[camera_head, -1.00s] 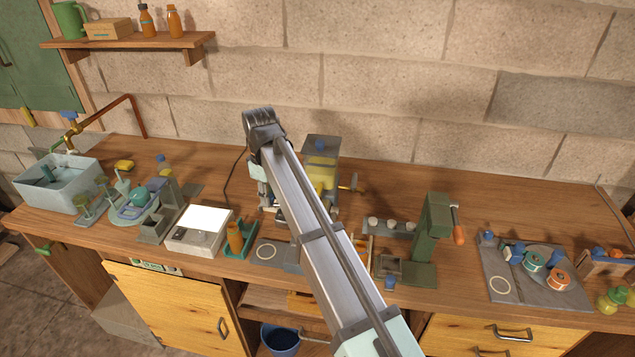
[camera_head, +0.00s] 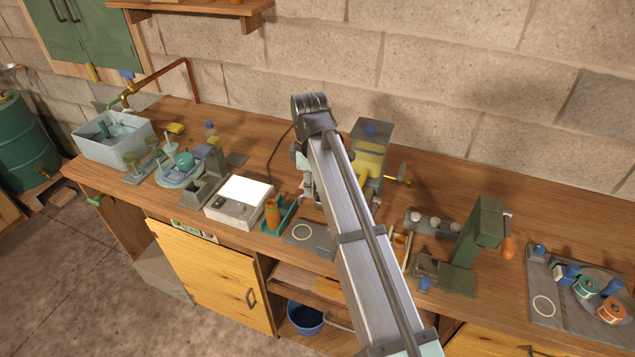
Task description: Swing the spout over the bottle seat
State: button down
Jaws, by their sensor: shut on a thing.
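The still's clear vessel with yellow liquid (camera_head: 371,160) stands at the back of the bench, just right of my arm. A brass side fitting (camera_head: 398,180) sticks out on its right. My gripper (camera_head: 307,184) shows only in part at the left edge of my arm, in front of the still. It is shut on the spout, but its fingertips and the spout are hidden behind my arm. A grey plate with a pale ring (camera_head: 302,232), which looks like the bottle seat, lies at the front of the bench, partly covered by my arm. No bottle shows on the ring.
A white scale (camera_head: 238,203) and an orange bottle in a green holder (camera_head: 271,214) stand left of the plate. A green press (camera_head: 478,240) stands to the right. A sink (camera_head: 110,138) is at the far left. The back right of the bench is bare.

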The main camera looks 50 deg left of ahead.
jog(key=c, duration=0.9)
grip_release()
jog(key=shift+r, duration=0.1)
notch_tip(320, 180, up, 12)
